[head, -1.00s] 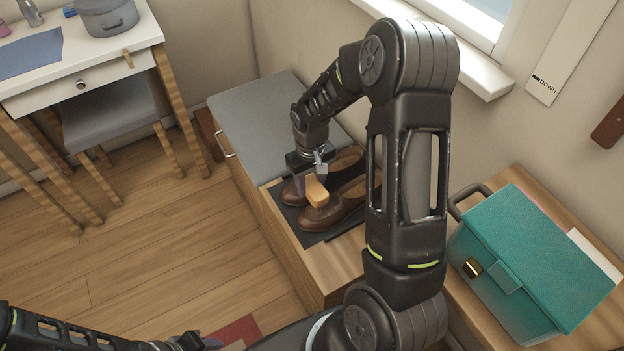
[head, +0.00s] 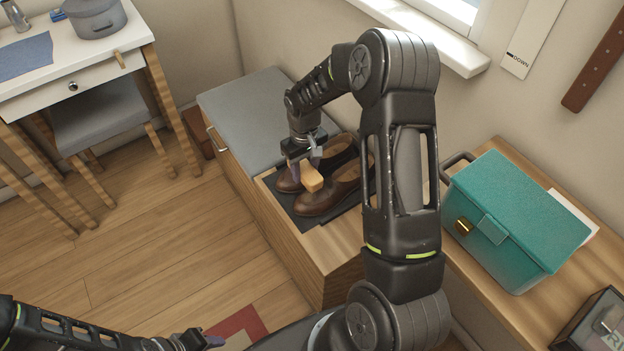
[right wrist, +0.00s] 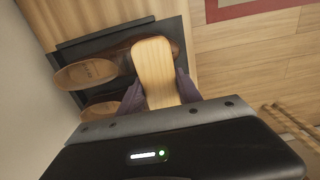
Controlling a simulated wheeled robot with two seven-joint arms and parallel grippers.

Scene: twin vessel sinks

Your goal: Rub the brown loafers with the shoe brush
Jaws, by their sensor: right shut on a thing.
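The brown loafers stand side by side on a dark mat (head: 284,198). The near loafer (head: 335,192) shows most of its side. The far loafer (head: 287,182) is partly hidden by my right gripper. My right gripper (head: 305,163) is shut on the shoe brush (head: 312,179), which has a pale wooden back. The brush is over the toe area of the loafers; I cannot tell whether it touches them. In the right wrist view the brush (right wrist: 155,65) covers part of one loafer (right wrist: 90,72). My left gripper (head: 208,342) is low in the head view, its opening unclear.
The mat lies on a wooden bench (head: 285,238) with a grey cushion (head: 250,110). A teal box (head: 520,215) stands on a wooden top at right. A white table (head: 80,60) and stool (head: 100,115) are at left.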

